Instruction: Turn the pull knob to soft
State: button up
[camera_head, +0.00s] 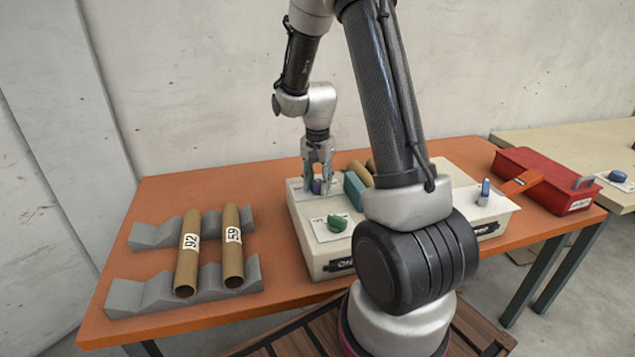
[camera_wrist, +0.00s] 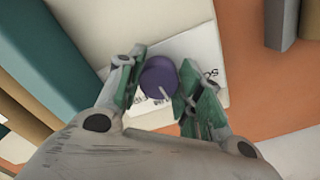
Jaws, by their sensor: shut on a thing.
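A round purple knob (camera_wrist: 158,77) sits on a white label plate (camera_wrist: 205,45) on the winder. A pale pointer mark shows on the knob, towards the lower right in the wrist view. Part of a word, starting "so", shows on the plate right of the knob; the rest of the print is partly hidden by the fingers. My gripper (camera_wrist: 160,88) has its green-padded fingers on either side of the knob and is shut on it. In the head view, my gripper (camera_head: 318,182) points down at the back left corner of the cream winder (camera_head: 308,240).
A green knob (camera_head: 337,223) stands in front of my gripper, and a teal block (camera_head: 354,190) close to its right. Cardboard tubes (camera_head: 188,250) lie on grey cradles (camera_head: 150,293) at left. A red box (camera_head: 540,180) stands at right on the orange table (camera_head: 170,190).

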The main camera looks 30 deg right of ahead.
aim_at(319, 183)
jog(key=n, duration=0.5)
jog(key=shift+n, duration=0.4)
jog(key=n, duration=0.5)
jog(key=shift+d, duration=0.15)
jog(key=o, duration=1)
jog(key=shift+s, duration=0.1)
jog(key=shift+o, duration=0.2)
jog(key=shift+r, duration=0.15)
notch_tip(319, 183, up, 12)
